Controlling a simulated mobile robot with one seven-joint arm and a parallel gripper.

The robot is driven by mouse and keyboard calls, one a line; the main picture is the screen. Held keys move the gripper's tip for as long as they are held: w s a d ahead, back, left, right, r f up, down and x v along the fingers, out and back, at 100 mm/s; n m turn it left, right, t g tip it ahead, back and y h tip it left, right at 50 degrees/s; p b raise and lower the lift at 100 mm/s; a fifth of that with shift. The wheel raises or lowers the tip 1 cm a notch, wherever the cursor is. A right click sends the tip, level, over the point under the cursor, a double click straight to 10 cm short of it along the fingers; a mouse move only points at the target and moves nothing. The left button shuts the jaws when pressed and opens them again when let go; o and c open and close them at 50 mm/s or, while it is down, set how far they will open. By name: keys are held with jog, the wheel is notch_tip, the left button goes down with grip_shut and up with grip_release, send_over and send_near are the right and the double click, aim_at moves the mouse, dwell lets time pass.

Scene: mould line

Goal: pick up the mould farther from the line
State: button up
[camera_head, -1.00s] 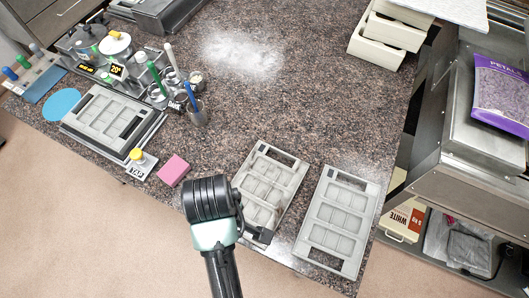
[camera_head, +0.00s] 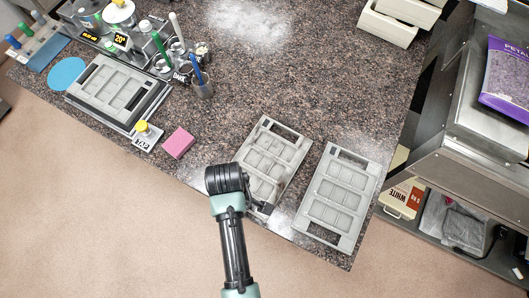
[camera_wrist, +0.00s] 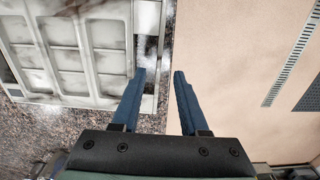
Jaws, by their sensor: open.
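Two grey moulds with rectangular cavities and a slot at each end lie flat at the counter's front edge: the middle mould (camera_head: 270,157) and the right mould (camera_head: 338,190). My gripper (camera_head: 258,208) is at the near end of the middle mould, partly hidden by my wrist. In the wrist view, my gripper (camera_wrist: 160,72) is open and empty. Its left finger is over the slot end of a mould (camera_wrist: 75,50); its right finger is past the outer rim, over the floor. I cannot tell how high the fingertips are above the rim.
Another grey mould (camera_head: 112,90) sits on a dark stand at the left, beside a blue disc (camera_head: 66,73). A pink block (camera_head: 178,143) and a yellow-knobbed item (camera_head: 146,130) lie left of my wrist. Pen cups (camera_head: 202,88) stand behind. The counter's middle is clear.

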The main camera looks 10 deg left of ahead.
jog(key=shift+w+f, duration=0.1)
jog(key=shift+f, duration=1.4)
grip_shut()
jog(key=shift+w, duration=0.1)
